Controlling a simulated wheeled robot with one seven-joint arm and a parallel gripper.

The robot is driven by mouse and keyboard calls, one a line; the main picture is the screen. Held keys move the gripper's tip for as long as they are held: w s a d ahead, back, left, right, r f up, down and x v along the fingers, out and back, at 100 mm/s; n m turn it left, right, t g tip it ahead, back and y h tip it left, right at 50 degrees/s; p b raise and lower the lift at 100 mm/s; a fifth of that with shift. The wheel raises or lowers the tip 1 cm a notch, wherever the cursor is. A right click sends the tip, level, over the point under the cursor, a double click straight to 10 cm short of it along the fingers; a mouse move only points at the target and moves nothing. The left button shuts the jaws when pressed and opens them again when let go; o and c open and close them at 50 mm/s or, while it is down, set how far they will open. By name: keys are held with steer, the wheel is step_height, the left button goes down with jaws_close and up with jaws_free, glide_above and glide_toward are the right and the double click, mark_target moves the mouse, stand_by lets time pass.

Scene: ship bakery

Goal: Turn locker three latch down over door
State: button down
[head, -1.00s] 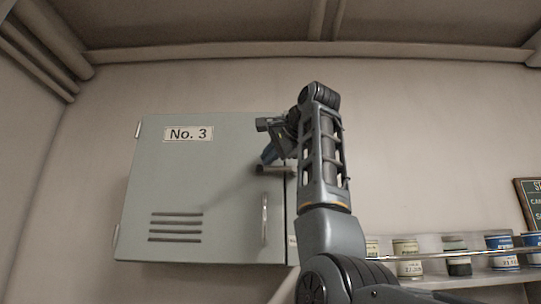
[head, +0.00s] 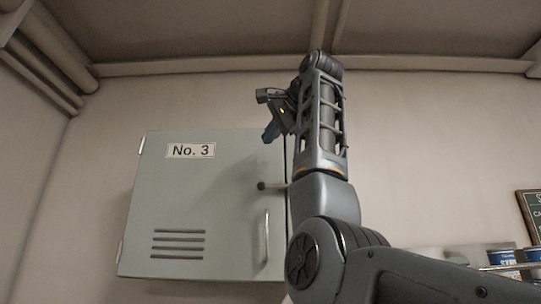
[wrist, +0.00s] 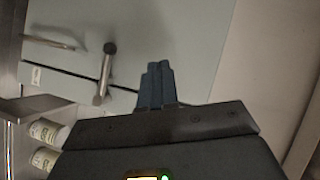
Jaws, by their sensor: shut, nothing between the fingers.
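The grey-green locker (head: 220,225) marked No. 3 hangs on the wall with its door closed. Its latch (head: 276,186) is a short bar with a dark round knob. It lies about level across the door's right edge, knob end over the door. In the wrist view the latch (wrist: 105,72) crosses the seam between door and frame. My gripper (head: 269,133) is shut and empty, with its blue fingertips above the latch and apart from it. The shut fingers (wrist: 157,84) also show in the wrist view, beside the latch. My arm hides part of the locker's right side.
A vertical door handle (head: 266,237) stands out below the latch. A shelf with several tins (head: 501,259) is at the lower right, and a dark sign (head: 530,215) hangs above it. The ceiling has beams and pipes.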

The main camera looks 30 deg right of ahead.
steer(key=shift+s+a+r, duration=0.35)
steer(key=shift+s+r, duration=0.05)
steer(key=shift+s, duration=0.15)
steer(key=shift+s+a+r, duration=0.3)
steer(key=shift+s+r, duration=0.1)
steer(key=shift+s, duration=0.1)
